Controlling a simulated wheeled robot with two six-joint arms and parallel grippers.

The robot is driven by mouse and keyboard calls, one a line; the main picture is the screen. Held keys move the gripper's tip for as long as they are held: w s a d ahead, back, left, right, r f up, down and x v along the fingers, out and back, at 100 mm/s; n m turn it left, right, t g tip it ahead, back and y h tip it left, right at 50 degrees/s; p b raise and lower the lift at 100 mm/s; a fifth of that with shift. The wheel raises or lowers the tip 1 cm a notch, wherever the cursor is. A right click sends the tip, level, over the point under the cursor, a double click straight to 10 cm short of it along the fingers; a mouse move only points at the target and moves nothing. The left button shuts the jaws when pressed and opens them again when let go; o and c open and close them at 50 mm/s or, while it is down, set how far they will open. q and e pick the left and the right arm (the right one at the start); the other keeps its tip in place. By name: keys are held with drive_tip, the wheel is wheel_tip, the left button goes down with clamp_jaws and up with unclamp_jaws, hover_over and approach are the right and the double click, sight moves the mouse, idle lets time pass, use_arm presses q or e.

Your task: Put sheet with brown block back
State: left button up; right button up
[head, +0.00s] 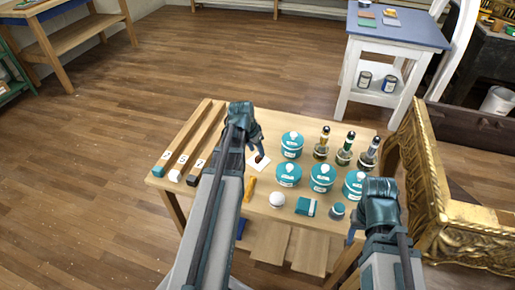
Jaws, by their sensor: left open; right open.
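A small white sheet (256,166) lies on the wooden table, right of the long bars. A small brown block (263,158) shows on it, right under my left gripper. My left gripper (259,150) is open and points down just over the sheet and block; the arm hides part of that area, and I cannot tell whether the fingers touch the block. My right gripper (352,234) is open near the table's front right corner, beside a teal-lidded pot (352,188) that it partly hides.
Several teal pots (291,146), dropper bottles (344,152), a white ball (277,199), a teal box (306,206) and labelled bars (187,145) crowd the table. A blue-topped table (395,33) with coloured flat pieces stands behind.

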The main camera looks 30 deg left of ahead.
use_arm(q)
drive_tip(key=p+v, duration=0.6)
drive_tip(key=v, duration=0.2)
drive_tip(key=shift+r+p, duration=0.2)
drive_tip(key=shift+p, duration=0.2)
drive_tip(key=shift+s+d, duration=0.1)
drive_tip(key=s+d+g, duration=0.1)
drive_tip(key=s+d, duration=0.3)
drive_tip(key=d, duration=0.6)
drive_tip(key=s+d+m+g+y, duration=0.1)
drive_tip(key=s+d, duration=0.3)
drive_tip(key=d, duration=0.6)
drive_tip(key=s+d+m+g+y, duration=0.1)
drive_tip(key=s+d, duration=0.3)
drive_tip(key=d, duration=0.7)
drive_tip(key=shift+s+f+g, duration=0.25)
drive_tip(key=shift+f+g, duration=0.15)
drive_tip(key=shift+f, duration=0.05)
wheel_tip(320, 180, up, 7)
drive_tip(key=p, duration=0.6)
drive_tip(key=shift+f+p, duration=0.2)
drive_tip(key=shift+p, duration=0.1)
